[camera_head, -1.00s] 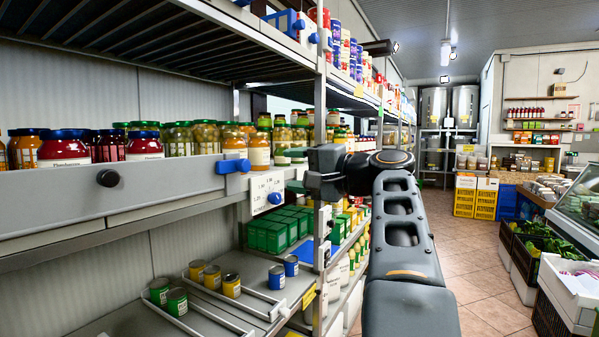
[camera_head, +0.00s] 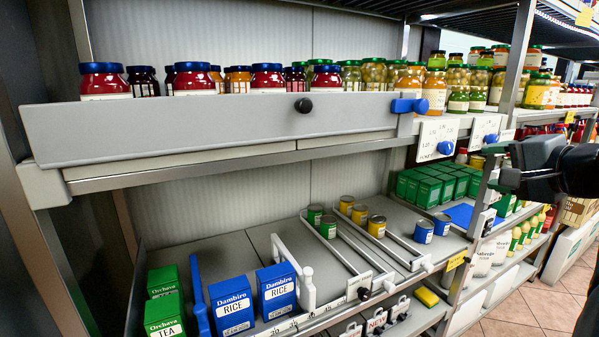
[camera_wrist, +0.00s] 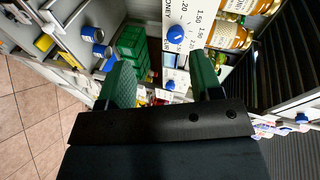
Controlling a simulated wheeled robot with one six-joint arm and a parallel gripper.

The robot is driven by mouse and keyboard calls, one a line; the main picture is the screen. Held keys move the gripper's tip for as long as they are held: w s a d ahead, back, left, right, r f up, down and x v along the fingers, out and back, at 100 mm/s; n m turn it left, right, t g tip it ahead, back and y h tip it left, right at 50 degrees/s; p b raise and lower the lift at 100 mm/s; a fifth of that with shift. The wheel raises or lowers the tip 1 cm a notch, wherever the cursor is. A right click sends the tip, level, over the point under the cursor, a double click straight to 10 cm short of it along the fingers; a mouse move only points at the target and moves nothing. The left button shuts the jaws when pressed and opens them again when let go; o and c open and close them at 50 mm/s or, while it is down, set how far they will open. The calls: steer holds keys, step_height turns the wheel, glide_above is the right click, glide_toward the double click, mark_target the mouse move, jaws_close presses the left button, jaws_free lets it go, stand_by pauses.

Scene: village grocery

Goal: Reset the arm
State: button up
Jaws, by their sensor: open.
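My arm shows at the right edge of the head view, its dark wrist part (camera_head: 545,165) in front of the shelf's right end. My gripper (camera_wrist: 163,85) shows in the wrist view with two green fingers apart and nothing between them. Beyond the fingers are a white price card with a blue knob (camera_wrist: 178,36) and green boxes (camera_wrist: 133,42) on a shelf.
A long grey shelf front (camera_head: 200,128) carries jars above. Below stand blue rice boxes (camera_head: 277,290), green tea boxes (camera_head: 164,312), several cans (camera_head: 377,226) and green boxes (camera_head: 425,186). Tiled floor (camera_head: 555,300) is free at the lower right.

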steer(key=s+a+f+n+g+h+p, duration=0.1)
steer(key=s+a+f+n+g+p, duration=0.2)
steer(key=f, duration=0.5)
steer(key=a+f+n+g+h+p, duration=0.1)
steer(key=a+f+g+p, duration=0.2)
steer(key=a+f+g, duration=0.35)
steer(key=s+a+f+n+g+h+p, duration=0.1)
steer(key=s+a+f+n+p, duration=0.3)
steer(key=s+a+n+p, duration=0.4)
steer(key=a+n, duration=0.1)
steer(key=a, duration=0.2)
steer(key=shift+a+f+p, duration=0.15)
steer(key=shift+f+p, duration=0.15)
steer(key=shift+p, duration=0.05)
